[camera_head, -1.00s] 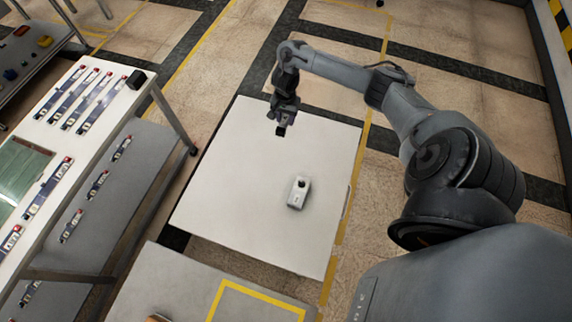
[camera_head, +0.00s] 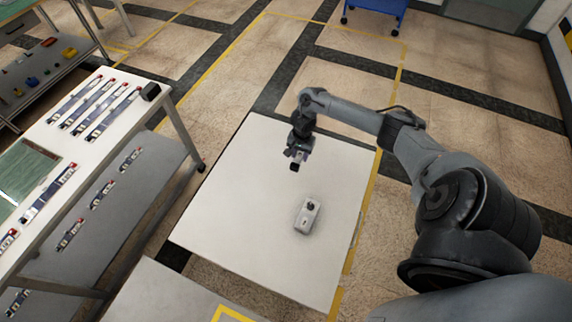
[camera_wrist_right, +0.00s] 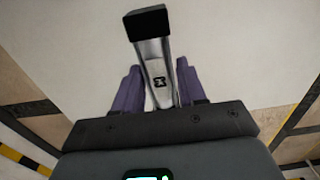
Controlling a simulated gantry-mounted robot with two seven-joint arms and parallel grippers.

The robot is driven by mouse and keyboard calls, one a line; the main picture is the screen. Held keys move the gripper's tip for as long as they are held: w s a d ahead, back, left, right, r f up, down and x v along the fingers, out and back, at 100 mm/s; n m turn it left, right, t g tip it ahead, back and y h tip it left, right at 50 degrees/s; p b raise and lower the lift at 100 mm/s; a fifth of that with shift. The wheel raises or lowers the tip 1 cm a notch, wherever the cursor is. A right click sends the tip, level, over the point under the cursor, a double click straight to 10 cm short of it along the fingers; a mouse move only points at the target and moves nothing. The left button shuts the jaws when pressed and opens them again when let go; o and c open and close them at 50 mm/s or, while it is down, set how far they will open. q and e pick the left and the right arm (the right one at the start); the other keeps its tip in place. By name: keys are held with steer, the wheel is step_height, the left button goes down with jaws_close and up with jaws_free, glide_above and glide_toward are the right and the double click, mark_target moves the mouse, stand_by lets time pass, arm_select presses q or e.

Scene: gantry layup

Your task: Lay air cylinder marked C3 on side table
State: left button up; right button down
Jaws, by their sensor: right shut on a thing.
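My right gripper (camera_head: 298,153) hangs over the far part of the white side table (camera_head: 235,215). In the right wrist view its purple fingers (camera_wrist_right: 160,90) are shut on an air cylinder (camera_wrist_right: 155,62), a silver body with a black end block. A small dark mark shows on the silver face, but I cannot read it as C3. In the head view the held cylinder (camera_head: 294,167) is small, with its dark end pointing down toward the table. I cannot tell how far above the tabletop it is. My left gripper is not in view.
A small white device (camera_head: 307,216) with a dark round spot sits on the side table, nearer than my gripper. The rest of the tabletop is bare. A white workbench (camera_head: 55,140) with several cylinders stands at left. A yellow-marked grey surface (camera_head: 165,295) is in front.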

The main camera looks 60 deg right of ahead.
steer(key=b, duration=0.2)
glide_above(286, 165)
step_height(286, 165, down, 3)
steer(key=shift+f, duration=0.15)
steer(key=shift+f+b, duration=1.1)
steer(key=shift+f, duration=0.9)
steer(key=c, duration=0.6)
jaws_free()
steer(key=shift+s+f, duration=0.1)
steer(key=shift+c, duration=0.2)
